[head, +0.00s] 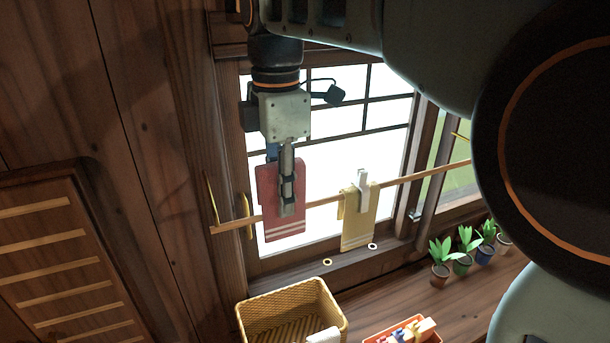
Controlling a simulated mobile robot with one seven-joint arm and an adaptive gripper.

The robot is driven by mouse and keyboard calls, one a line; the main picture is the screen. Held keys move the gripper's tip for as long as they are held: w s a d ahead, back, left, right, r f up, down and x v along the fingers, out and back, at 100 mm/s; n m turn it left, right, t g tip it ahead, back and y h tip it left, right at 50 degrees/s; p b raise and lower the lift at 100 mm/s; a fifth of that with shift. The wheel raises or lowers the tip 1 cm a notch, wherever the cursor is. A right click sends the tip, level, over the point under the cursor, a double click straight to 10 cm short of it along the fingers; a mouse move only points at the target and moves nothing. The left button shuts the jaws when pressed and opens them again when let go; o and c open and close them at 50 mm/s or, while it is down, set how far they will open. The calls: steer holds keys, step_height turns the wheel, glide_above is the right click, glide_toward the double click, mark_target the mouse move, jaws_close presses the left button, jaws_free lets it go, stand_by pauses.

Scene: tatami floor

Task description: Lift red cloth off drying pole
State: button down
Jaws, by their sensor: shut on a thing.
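The red cloth (269,201), with pale stripes near its lower edge, hangs upright in front of the window at the left part of the wooden drying pole (325,201). My gripper (288,205) points down in front of the cloth and is shut on it. The fingers hide the middle of the cloth and part of the pole behind. The cloth's lower edge reaches below the pole's line; I cannot tell whether the cloth still touches the pole. A yellow cloth (356,225) hangs on the pole to the right, under a pale clip (363,188).
A yellow woven basket (340,302) stands below, with something white at its rim. Right of it is an orange tray (372,338) of colourful pegs. Several potted plants (440,270) line the sill at right. A wooden wall (150,130) closes the left side.

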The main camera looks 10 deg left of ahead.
steer(key=shift+r, duration=0.45)
steer(key=shift+s+d+f+b, duration=0.1)
steer(key=shift+s+d+b, duration=0.2)
steer(key=shift+s+b, duration=0.15)
steer(key=s+d+b, duration=0.4)
steer(key=s+d, duration=0.1)
steer(key=s, duration=0.4)
steer(key=shift+s+d+r, duration=0.2)
steer(key=shift+s+d, duration=0.05)
steer(key=shift+d, duration=0.1)
